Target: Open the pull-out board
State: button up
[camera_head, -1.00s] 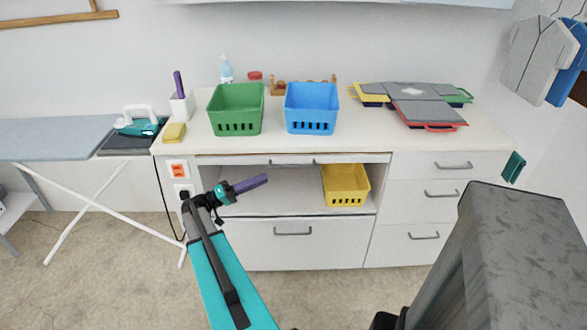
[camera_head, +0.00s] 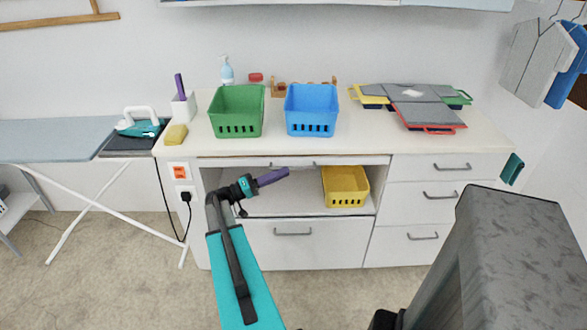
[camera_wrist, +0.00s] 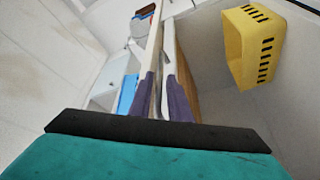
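The pull-out board (camera_head: 230,161) is a thin white front directly under the countertop, above the open shelf. It has a wide bar handle (camera_head: 292,163) and sits flush with the cabinet. In the wrist view its handle (camera_wrist: 168,48) runs away beyond the fingertips. My gripper (camera_head: 286,172) has purple fingers and reaches from the left, its tips close to the handle in the head view. In the wrist view my gripper (camera_wrist: 161,85) shows its fingers a little apart, with a narrow gap between them. I cannot tell whether they touch the handle.
A yellow basket (camera_head: 345,187) stands on the open shelf, right of my gripper. Green (camera_head: 237,111) and blue (camera_head: 311,110) baskets stand on the countertop (camera_head: 350,140). An ironing board (camera_head: 55,137) is at the left. The floor before the drawers is clear.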

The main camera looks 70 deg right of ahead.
aim_at(294, 168)
jog(key=shift+p+x, duration=0.55)
jog(key=shift+x, duration=2.2)
jog(key=shift+c, duration=0.3)
grip_shut()
